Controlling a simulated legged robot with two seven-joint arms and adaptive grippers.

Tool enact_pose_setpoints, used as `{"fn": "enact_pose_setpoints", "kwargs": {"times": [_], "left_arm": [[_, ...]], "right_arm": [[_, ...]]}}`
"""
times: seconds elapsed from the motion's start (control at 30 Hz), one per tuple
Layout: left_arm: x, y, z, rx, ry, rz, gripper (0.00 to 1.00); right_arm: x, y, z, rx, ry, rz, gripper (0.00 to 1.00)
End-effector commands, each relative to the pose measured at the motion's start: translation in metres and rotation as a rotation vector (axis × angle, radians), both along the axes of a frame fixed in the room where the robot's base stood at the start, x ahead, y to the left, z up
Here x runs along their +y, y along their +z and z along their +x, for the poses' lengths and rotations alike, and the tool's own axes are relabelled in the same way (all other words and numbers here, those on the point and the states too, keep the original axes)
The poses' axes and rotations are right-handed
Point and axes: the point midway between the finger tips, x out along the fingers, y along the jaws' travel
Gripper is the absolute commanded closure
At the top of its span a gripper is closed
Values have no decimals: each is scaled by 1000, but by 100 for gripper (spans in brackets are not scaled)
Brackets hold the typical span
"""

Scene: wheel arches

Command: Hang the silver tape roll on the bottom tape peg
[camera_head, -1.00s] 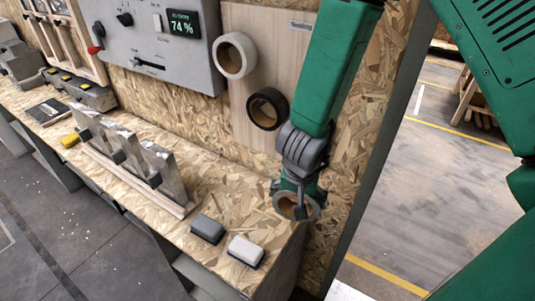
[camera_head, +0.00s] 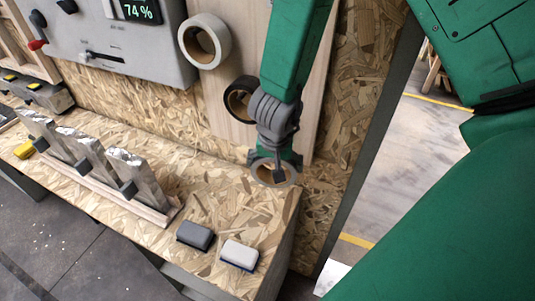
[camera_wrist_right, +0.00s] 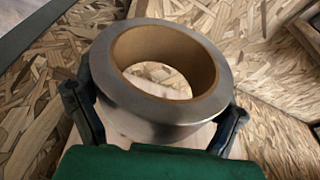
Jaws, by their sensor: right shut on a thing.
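The silver tape roll (camera_wrist_right: 155,122) is between the two fingers of my right gripper (camera_wrist_right: 160,108) in the right wrist view, its brown core facing up. My right gripper is shut on it. In the head view, my right gripper (camera_head: 275,165) holds the roll (camera_head: 260,178) low, in front of the lower part of the wooden tape board (camera_head: 255,22). A black tape roll (camera_head: 229,101) and a pale tape roll (camera_head: 221,38) hang higher on the board. The bottom tape peg does not show; my arm and gripper cover that area. My left gripper is not in view.
A grey block (camera_head: 194,235) and a white block (camera_head: 240,254) lie on the workbench (camera_head: 225,210) below the roll. A rack (camera_head: 150,213) of upright metal plates stands to the left. A grey control panel (camera_head: 120,65) is on the wall. The bench's right end is close by.

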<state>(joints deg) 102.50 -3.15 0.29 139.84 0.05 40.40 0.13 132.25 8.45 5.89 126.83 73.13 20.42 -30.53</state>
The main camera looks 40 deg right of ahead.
Motion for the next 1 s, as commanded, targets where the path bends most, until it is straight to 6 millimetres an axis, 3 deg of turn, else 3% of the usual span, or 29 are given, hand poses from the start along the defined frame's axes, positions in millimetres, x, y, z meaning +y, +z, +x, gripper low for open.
{"fn": "enact_pose_setpoints", "kwargs": {"times": [0.3, 0.73, 1.0], "left_arm": [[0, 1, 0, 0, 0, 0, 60], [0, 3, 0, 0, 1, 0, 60], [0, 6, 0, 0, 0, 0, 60]], "right_arm": [[-6, 2, 9, -2, 4, -9, 59], [-41, -3, 21, -2, 1, 0, 59], [-50, -2, 29, -2, 2, -3, 59]]}}
